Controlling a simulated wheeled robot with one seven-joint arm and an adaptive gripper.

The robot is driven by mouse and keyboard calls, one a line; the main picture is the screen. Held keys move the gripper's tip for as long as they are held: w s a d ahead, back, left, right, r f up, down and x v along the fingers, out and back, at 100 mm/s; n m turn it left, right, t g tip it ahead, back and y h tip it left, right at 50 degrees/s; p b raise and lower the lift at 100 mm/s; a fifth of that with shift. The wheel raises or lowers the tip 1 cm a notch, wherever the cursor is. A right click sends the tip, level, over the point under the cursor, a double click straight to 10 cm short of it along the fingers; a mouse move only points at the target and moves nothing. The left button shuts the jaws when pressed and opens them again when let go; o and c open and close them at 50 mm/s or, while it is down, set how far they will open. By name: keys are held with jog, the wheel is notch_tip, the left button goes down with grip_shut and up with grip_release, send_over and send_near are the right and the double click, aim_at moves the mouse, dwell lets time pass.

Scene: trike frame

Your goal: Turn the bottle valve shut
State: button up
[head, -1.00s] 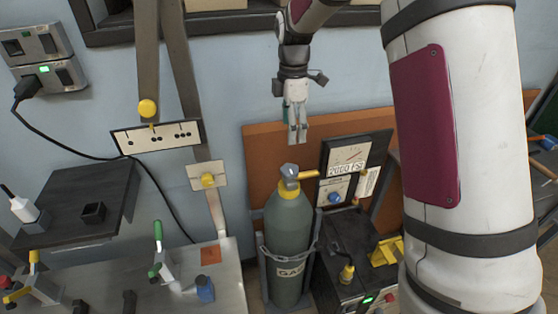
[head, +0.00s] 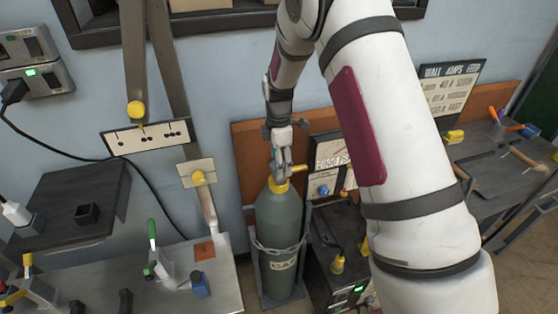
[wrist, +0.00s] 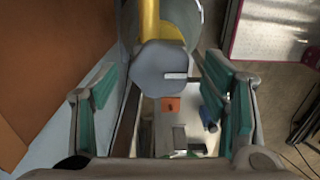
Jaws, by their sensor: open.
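The grey-green gas bottle (head: 278,222) stands upright in its chained holder, with a yellow collar at its neck. In the wrist view the grey, many-sided valve knob (wrist: 163,70) shows with a pale mark on its face, beside a yellow part (wrist: 150,22). My gripper (head: 281,168) is right at the bottle top and largely hides the knob in the head view. In the wrist view my gripper (wrist: 165,92) is open, its green-padded fingers left and right of the knob, with a gap on both sides.
A pressure gauge board (head: 330,150) stands close to the right of the bottle, partly behind my arm. A black machine (head: 335,250) sits beside the bottle. A metal bench with clamps (head: 215,265) is to the left. An orange-brown board (head: 245,150) is behind.

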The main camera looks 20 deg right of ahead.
jog(key=c, duration=1.2)
jog(key=shift+o, duration=0.2)
